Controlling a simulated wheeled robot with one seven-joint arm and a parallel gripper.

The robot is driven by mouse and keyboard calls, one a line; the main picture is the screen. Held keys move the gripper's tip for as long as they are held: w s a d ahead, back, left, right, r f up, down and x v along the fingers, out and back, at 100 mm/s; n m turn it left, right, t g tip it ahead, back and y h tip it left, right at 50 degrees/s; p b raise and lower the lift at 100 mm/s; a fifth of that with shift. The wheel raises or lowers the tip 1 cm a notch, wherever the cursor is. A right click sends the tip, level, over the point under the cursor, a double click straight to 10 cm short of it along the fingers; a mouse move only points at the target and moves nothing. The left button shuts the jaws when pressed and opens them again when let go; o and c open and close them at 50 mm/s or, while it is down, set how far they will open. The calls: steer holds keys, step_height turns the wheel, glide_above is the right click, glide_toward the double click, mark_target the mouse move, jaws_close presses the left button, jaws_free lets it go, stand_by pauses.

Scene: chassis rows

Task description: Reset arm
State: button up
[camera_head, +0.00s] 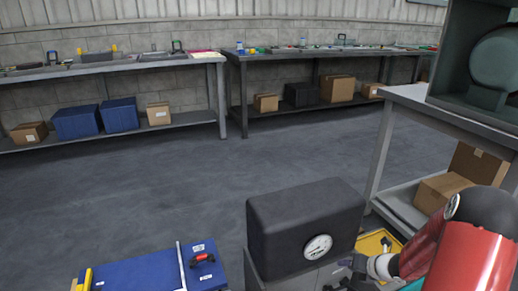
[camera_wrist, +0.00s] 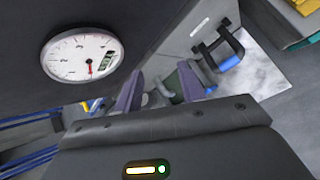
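My gripper (camera_head: 345,273) is low at the right, in front of a dark box-shaped unit (camera_head: 300,215) with a round white gauge (camera_head: 318,247). The red and dark links of my arm reach in from the lower right corner. In the wrist view my two fingers (camera_wrist: 160,91) stand apart, with a small grey part showing in or behind the gap. I see no object clearly held. The gauge (camera_wrist: 82,57) is at the upper left there, close to the fingers, with its needle pointing down.
A black handle with a blue part (camera_wrist: 224,52) lies beyond the fingers. A yellow tray (camera_head: 375,243) is beside the unit. A blue case (camera_head: 150,272) is at the lower left. Workbenches (camera_head: 112,67) line the back wall; another bench (camera_head: 425,102) is at right. The middle floor is clear.

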steer(key=s+a+r+n+g, duration=0.2)
steer(key=s+a+r+n, duration=0.3)
steer(key=a+r+n, duration=0.45)
steer(key=s+a+r+n+g, duration=0.1)
steer(key=s+a+r+n, duration=0.45)
steer(key=r+n, duration=0.7)
steer(key=s+r+n+h, duration=0.2)
steer(key=s+r+n, duration=0.1)
steer(key=s+n, duration=0.5)
steer(key=s+r+n+h, duration=0.2)
steer(key=s+r+n, duration=0.2)
steer(key=s+n, duration=0.4)
steer(key=shift+s+a+n+t, duration=0.15)
steer(key=shift+s+n+t, duration=0.1)
steer(key=shift+n+t, duration=0.2)
steer(key=shift+r, duration=0.1)
steer(key=shift+c, duration=0.3)
